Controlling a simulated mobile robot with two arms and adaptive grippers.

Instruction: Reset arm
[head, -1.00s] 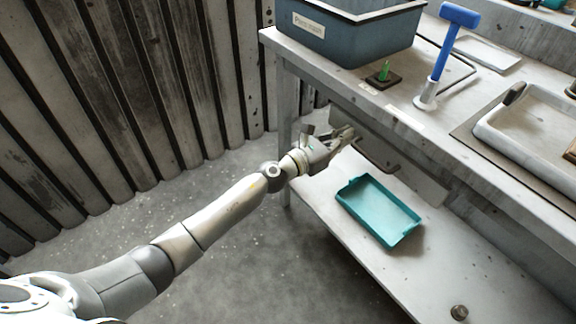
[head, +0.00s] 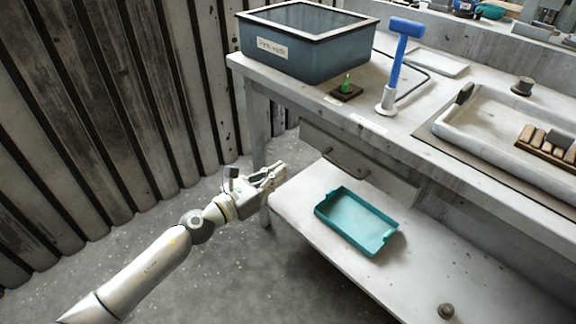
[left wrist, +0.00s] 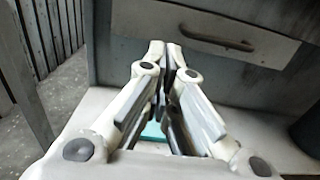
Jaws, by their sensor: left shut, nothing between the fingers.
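My left gripper (head: 277,174) is shut and empty in the head view, at the left end of the workbench, beside the lower shelf's left edge. In the left wrist view its fingers (left wrist: 168,48) are together in front of a grey drawer (left wrist: 215,40) with a dark handle (left wrist: 217,38). The drawer front (head: 325,150) also shows in the head view under the bench top, and it appears shut. My right gripper is not in view.
A teal tray (head: 326,221) and a small dark knob-like part (head: 446,311) are on the lower shelf (head: 330,264). On the bench top (head: 300,88) stand a labelled blue-grey bin (head: 312,62), a blue hammer-like tool (head: 398,68) in a white holder and a white tray (head: 466,124). Floor is clear at left.

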